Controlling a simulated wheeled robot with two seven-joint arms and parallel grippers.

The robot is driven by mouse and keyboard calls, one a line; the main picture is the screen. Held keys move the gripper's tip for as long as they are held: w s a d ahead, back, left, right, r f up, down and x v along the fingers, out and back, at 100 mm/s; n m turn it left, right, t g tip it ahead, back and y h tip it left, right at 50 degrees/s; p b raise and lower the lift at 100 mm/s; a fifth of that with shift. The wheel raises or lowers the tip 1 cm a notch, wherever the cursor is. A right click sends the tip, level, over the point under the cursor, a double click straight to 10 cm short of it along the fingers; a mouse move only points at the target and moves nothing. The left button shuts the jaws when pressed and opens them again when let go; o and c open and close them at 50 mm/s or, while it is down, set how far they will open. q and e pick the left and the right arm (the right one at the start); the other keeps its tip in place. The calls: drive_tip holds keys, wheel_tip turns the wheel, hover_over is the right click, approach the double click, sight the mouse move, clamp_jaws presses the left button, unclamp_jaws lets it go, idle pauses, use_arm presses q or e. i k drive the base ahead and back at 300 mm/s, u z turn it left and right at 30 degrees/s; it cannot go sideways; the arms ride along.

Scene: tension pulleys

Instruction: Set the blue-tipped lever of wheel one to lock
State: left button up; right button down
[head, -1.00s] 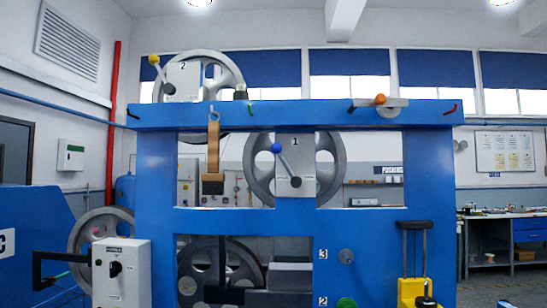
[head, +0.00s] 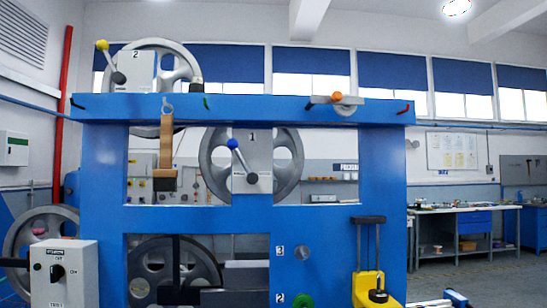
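The blue-tipped lever (head: 241,158) is on a grey plate marked 1 in front of wheel one (head: 212,160). Its blue ball tip (head: 232,143) points up and to the left from a pivot near the lower part of the plate. The wheel sits in the upper opening of the blue frame (head: 240,109), behind its centre post. No lock marking is readable by the lever. Neither of my grippers shows in the head view.
A yellow-tipped lever (head: 110,62) is at wheel two, top left. A wooden-handled brush (head: 166,150) hangs from the top beam. A grey switch box (head: 62,272) stands at lower left and a yellow block (head: 368,288) at lower right.

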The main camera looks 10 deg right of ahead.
sight(252, 178)
drive_tip(key=z, duration=0.05)
drive_tip(key=i, duration=0.6)
drive_tip(key=u, duration=1.1)
